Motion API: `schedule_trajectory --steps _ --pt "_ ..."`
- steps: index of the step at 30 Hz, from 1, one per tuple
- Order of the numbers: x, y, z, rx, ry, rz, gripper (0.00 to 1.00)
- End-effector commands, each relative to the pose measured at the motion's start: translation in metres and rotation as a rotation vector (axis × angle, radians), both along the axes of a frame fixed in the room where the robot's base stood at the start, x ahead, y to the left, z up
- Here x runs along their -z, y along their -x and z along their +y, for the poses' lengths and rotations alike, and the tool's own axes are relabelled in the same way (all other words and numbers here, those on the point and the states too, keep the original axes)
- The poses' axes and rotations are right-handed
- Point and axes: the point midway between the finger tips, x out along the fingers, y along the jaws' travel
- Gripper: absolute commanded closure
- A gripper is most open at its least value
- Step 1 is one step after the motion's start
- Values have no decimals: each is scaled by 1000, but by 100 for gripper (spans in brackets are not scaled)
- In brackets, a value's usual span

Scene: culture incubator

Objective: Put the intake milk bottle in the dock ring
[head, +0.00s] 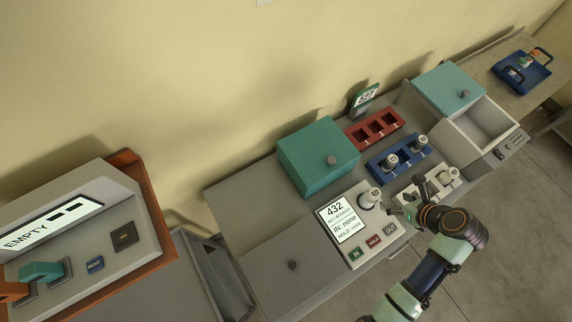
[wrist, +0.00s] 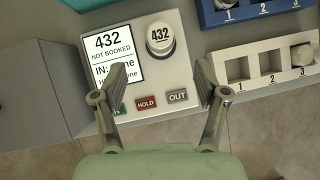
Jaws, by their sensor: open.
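A white milk bottle (head: 369,198) stands upright on the pale console (head: 392,245), at its back right corner. In the wrist view this bottle (wrist: 160,36) has a cap marked 432. A round rim, apparently the dock ring, shows at its base, though the bottle hides most of it. The console screen (wrist: 113,55) reads 432, NOT BOOKED, IN: none; the hold line is partly covered by a finger. My gripper (wrist: 161,82) is open and empty, its fingers apart on either side of the console's front area, with the bottle beyond the fingertips. In the head view my gripper (head: 405,203) is right of the bottle.
A white three-slot rack (wrist: 250,83) holds a bottle in slot 3. A blue rack (head: 384,170) holds two bottles; a red rack (head: 360,136) looks empty. A teal-lidded box (head: 312,150) stands behind the console. IN, HOLD and OUT buttons (wrist: 177,96) line its front.

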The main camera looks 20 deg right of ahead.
Motion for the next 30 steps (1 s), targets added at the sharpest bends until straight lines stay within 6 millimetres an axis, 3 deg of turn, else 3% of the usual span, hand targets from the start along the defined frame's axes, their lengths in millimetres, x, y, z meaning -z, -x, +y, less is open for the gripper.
schedule_trajectory --steps 2,5,8,9,11,12,15,18,22,23,30 --pt "-3 -7 5 -43 31 2 27" --pt "-20 -42 31 -279 207 11 27" --pt "-55 -99 91 -726 558 20 27" --pt "-73 -121 124 -934 735 21 27" --pt "-102 -147 176 -1233 1011 19 27" --pt "-122 -159 212 -1418 1200 18 27" --pt "-170 -169 295 -1785 1658 22 27" --pt "-207 -163 354 -1998 2035 46 27" --pt "-233 -152 392 -2107 2315 84 27" --pt "-236 -151 396 2092 -2316 -90 27" --pt "-238 -149 398 2062 -2302 -98 27"
